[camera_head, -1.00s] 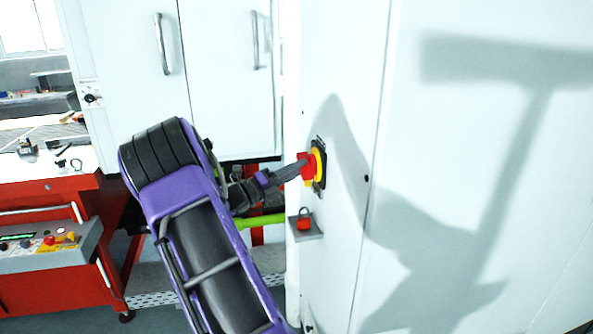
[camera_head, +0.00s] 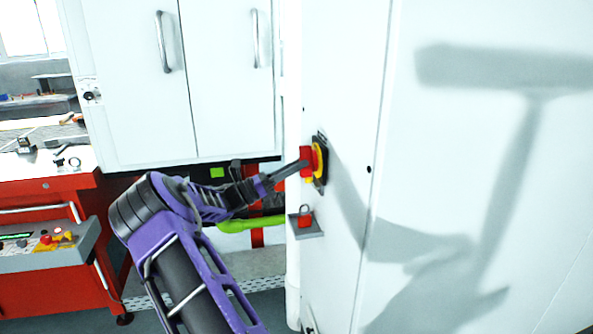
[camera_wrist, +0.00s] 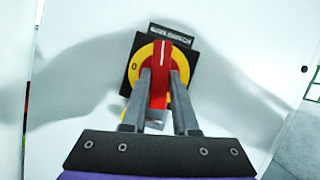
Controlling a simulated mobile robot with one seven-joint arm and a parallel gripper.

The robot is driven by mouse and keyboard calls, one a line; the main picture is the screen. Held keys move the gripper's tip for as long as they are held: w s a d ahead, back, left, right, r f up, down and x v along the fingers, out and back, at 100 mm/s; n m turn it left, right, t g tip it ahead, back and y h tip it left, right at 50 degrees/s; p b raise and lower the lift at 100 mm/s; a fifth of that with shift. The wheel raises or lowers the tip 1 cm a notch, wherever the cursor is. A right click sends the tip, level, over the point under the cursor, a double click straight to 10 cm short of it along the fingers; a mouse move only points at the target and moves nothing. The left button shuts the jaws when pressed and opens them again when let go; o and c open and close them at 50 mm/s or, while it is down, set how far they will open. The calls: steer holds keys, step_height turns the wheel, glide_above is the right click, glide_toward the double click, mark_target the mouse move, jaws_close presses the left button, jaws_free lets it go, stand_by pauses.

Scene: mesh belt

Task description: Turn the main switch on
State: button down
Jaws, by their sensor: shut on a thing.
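The main switch (camera_head: 320,163) is on the white cabinet door, with a red handle, yellow disc and black backing plate. In the wrist view the red handle (camera_wrist: 160,85) stands upright, its white line pointing up toward the label (camera_wrist: 171,34). A "0" mark shows on the yellow disc (camera_wrist: 142,62) at the left of the handle. My gripper (camera_wrist: 160,80) is shut on the red handle, one finger on each side. In the head view my gripper (camera_head: 302,165) reaches the handle from the left. The lower part of the disc is partly hidden by the fingers.
A red padlock (camera_head: 305,220) sits on a small grey ledge (camera_head: 304,233) below the switch. White cupboards (camera_head: 230,90) with bar handles are behind my arm. A red workbench with a control panel (camera_head: 45,250) is at the left.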

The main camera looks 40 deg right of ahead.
steer(key=shift+w+m+g+y+b, duration=0.15)
steer(key=shift+m+g, duration=0.3)
steer(key=shift+m, duration=0.45)
steer(key=shift+s+m+g+y+b, duration=0.2)
steer(key=shift+m+g, duration=0.25)
steer(key=shift+m, duration=0.45)
steer(key=c, duration=0.7)
jaws_free()
steer(key=shift+w, duration=0.2)
steer(key=v, duration=1.7)
steer(key=shift+a+b, duration=0.15)
steer(key=shift+b, duration=0.2)
steer(key=shift+m, duration=0.3)
